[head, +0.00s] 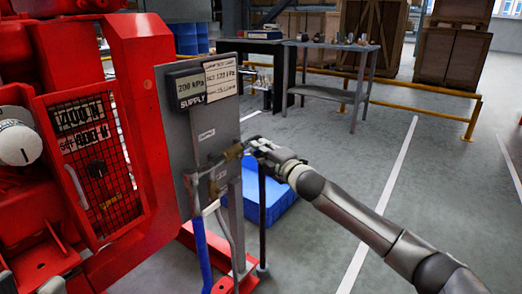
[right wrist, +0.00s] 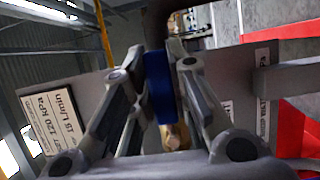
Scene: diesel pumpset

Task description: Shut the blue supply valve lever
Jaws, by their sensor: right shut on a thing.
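A grey panel (head: 170,130) stands beside the red machine, with brass valve parts (head: 232,154) on its face. My right gripper (head: 257,147) reaches in from the right to these parts. In the right wrist view a blue lever (right wrist: 159,86) lies between the fingers of the right gripper (right wrist: 161,62), which are shut on it. A brass piece (right wrist: 176,136) shows just below the lever. In the head view the gripper hides the held lever. My left gripper is not in view.
The panel carries a 200 kPa supply display (head: 188,90) and a white label (head: 221,79). A red machine (head: 150,60) fills the left. A blue bin (head: 283,198) sits on the floor behind the gripper. A dark upright rod (head: 262,210) stands close below it. Floor at right is open.

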